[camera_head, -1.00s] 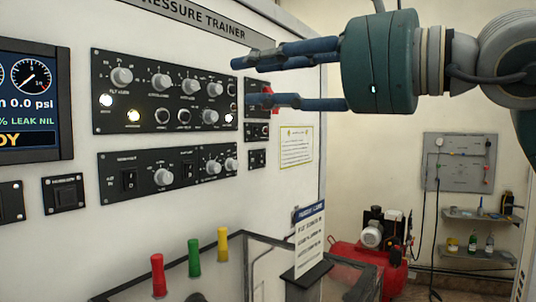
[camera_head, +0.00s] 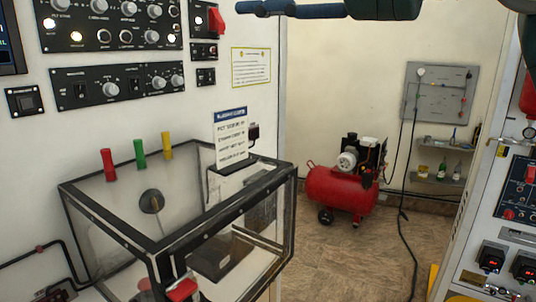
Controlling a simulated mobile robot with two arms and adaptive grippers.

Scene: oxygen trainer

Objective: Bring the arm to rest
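My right gripper (camera_head: 250,8) shows only in part at the top edge of the head view, with its arm coming in from the right. A blue finger points left, clear of the wall behind it in the picture. The rest of the gripper is cut off, so its opening cannot be told. Nothing is seen held in the visible part. My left gripper is not in view. The trainer's control panel (camera_head: 112,38) with knobs and lit lamps is at the upper left, with a red switch (camera_head: 215,20) at its right side.
A clear box with a black frame (camera_head: 150,245) stands out from the trainer at the lower left. Red (camera_head: 108,165), green (camera_head: 140,153) and yellow (camera_head: 167,145) handles rise behind it. A red compressor (camera_head: 342,188) stands on the floor. Another panel rack (camera_head: 510,220) is at right. Floor between is open.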

